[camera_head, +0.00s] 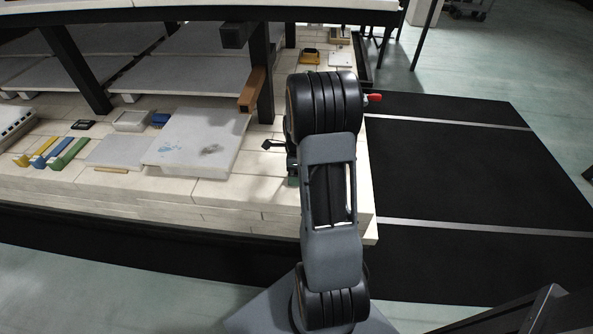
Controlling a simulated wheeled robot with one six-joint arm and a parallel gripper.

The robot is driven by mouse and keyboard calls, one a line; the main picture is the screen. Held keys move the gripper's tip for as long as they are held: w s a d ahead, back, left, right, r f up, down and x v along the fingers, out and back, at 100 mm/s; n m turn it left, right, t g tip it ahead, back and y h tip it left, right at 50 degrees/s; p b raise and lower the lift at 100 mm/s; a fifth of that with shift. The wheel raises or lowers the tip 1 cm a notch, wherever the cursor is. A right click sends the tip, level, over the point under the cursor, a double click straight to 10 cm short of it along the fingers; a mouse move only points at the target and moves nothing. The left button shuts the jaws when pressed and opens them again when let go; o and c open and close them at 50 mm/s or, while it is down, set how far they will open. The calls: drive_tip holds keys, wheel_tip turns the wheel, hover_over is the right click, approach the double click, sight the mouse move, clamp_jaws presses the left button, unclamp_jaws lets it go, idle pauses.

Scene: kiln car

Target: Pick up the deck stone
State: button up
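No object is clearly identifiable as the deck stone. A small grey block (133,121) on the pale brick deck (262,190) could be it, but I cannot tell. It lies left of a larger pale slab (205,140) with dark stains. My arm rises from the bottom centre over the deck's right end. My gripper cannot be made out; the arm's upper joint hides what lies behind it. A green and black item (291,164) shows partly at the arm's left edge, mostly hidden.
Yellow, blue and green bars (70,153) lie at the left near a small black item (82,125). A blue piece (160,119) adjoins the grey block. Dark posts (264,75) and an orange-brown bar (253,90) stand behind the slab. Black floor matting (460,180) is clear at right.

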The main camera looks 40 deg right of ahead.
wheel_tip(320, 180, up, 3)
drive_tip(key=shift+f+p, duration=0.1)
drive_tip(key=shift+p, duration=0.5)
drive_tip(key=s+r+p, duration=0.3)
drive_tip(key=s+r, duration=0.7)
drive_tip(key=s, duration=0.4)
drive_tip(key=shift+a, duration=0.45)
drive_tip(key=o, duration=0.6)
drive_tip(key=c, duration=0.4)
drive_tip(key=shift+o, duration=0.2)
